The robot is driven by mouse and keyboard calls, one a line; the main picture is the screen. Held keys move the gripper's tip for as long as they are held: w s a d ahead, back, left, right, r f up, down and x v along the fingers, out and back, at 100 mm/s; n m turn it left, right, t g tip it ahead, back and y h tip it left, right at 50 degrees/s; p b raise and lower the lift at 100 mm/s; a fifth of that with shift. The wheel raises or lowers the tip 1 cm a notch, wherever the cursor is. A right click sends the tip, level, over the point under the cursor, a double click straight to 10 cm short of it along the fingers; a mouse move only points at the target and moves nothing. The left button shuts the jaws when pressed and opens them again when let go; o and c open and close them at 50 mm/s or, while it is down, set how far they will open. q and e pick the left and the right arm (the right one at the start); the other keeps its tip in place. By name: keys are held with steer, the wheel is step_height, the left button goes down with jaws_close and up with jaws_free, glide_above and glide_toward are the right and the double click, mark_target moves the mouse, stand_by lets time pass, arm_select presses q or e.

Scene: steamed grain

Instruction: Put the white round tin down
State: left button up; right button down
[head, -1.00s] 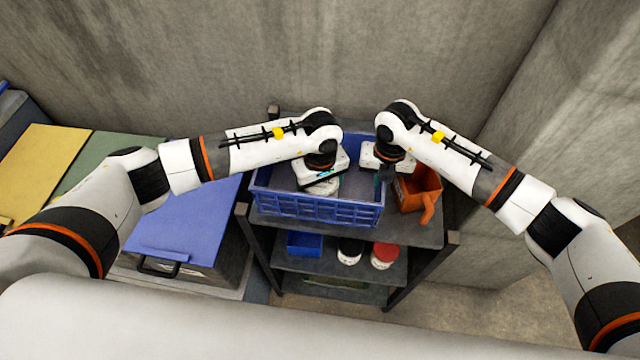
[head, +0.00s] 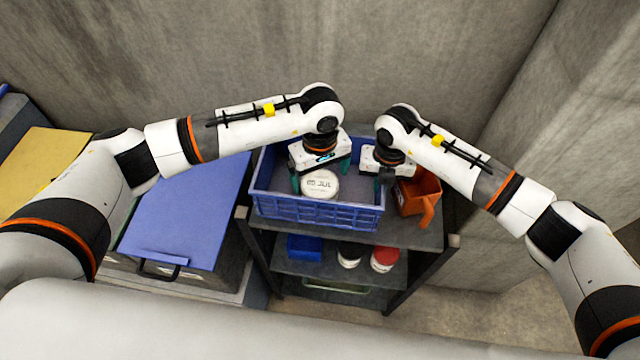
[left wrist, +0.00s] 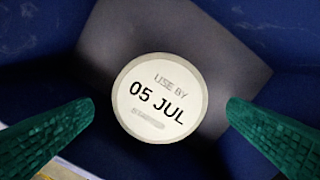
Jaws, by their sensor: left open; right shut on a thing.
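The white round tin (head: 319,184) is inside the blue crate (head: 320,209), its lid up and marked "USE BY 05 JUL". In the left wrist view the tin (left wrist: 158,97) lies over a dark grey patch, between my green fingertips with a gap on each side. My left gripper (head: 320,176) is open above the tin and does not touch it. My right gripper (head: 378,184) is shut at the crate's right side, apparently on its rim; the exact contact is hidden.
An orange container (head: 418,190) stands right of the crate on the shelf top. The lower shelf holds a blue box (head: 304,247), a red-lidded jar (head: 385,258) and a dark-lidded jar (head: 350,252). A blue-lidded bin (head: 185,215) stands left. Concrete walls are behind and right.

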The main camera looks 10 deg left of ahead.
mark_target(320, 184)
arm_select(q)
step_height(320, 184, up, 6)
steer(key=shift+f, duration=0.1)
stand_by(0.4)
arm_select(e)
steer(key=c, duration=1.5)
jaws_free()
steer(key=shift+o, duration=0.2)
steer(key=shift+r, duration=0.1)
